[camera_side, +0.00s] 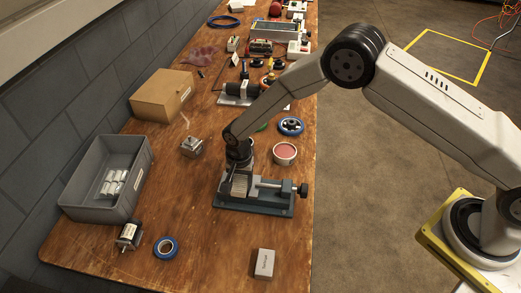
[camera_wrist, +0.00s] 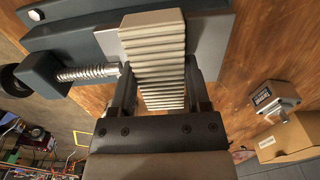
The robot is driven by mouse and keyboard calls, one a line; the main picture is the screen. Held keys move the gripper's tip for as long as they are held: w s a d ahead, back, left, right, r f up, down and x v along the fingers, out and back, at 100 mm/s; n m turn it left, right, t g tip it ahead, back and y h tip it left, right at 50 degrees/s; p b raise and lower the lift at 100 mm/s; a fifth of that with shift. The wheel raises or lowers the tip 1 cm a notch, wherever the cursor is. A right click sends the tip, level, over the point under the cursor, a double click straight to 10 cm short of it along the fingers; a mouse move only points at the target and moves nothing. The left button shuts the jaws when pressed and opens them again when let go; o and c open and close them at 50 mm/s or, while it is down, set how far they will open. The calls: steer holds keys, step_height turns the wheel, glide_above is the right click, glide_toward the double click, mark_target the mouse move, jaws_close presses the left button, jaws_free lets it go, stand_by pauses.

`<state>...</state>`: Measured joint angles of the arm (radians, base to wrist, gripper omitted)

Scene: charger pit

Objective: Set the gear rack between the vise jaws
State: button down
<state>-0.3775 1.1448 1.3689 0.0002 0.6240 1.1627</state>
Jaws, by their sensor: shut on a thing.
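The gear rack (camera_wrist: 155,48) is a light grey toothed bar. In the wrist view it runs between the two fingers of my gripper (camera_wrist: 160,78), which is shut on its sides. Its far end overlaps the vise (camera_wrist: 80,36). In the side view my gripper (camera_side: 239,166) points down over the left part of the blue-grey vise (camera_side: 265,208), with the ribbed rack (camera_side: 239,185) below it, upright or nearly so. The vise screw and dark knob (camera_side: 303,190) are on the right. I cannot tell whether the rack touches the jaws or vise bed.
A grey bin (camera_side: 75,190) with white cylinders and a cardboard box (camera_side: 163,95) stand left. A metal motor (camera_side: 191,147) and a round tin (camera_side: 285,153) flank the vise. A blue tape roll (camera_side: 166,248) and small grey box (camera_side: 264,264) lie in front. The table's right edge is close.

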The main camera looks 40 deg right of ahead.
mark_target(241, 182)
steer(key=shift+f, duration=0.3)
jaws_free()
steer(key=shift+s, duration=0.1)
steer(key=shift+r, duration=0.75)
steer(key=r, duration=0.4)
steer(key=shift+s+a+r, duration=0.3)
steer(key=s+a, duration=0.4)
steer(key=s, duration=0.7)
steer(key=s+a+r, duration=0.1)
steer(key=s+a, duration=0.2)
steer(key=s, duration=0.9)
steer(key=shift+a+r, duration=0.25)
steer(key=shift+a, duration=0.15)
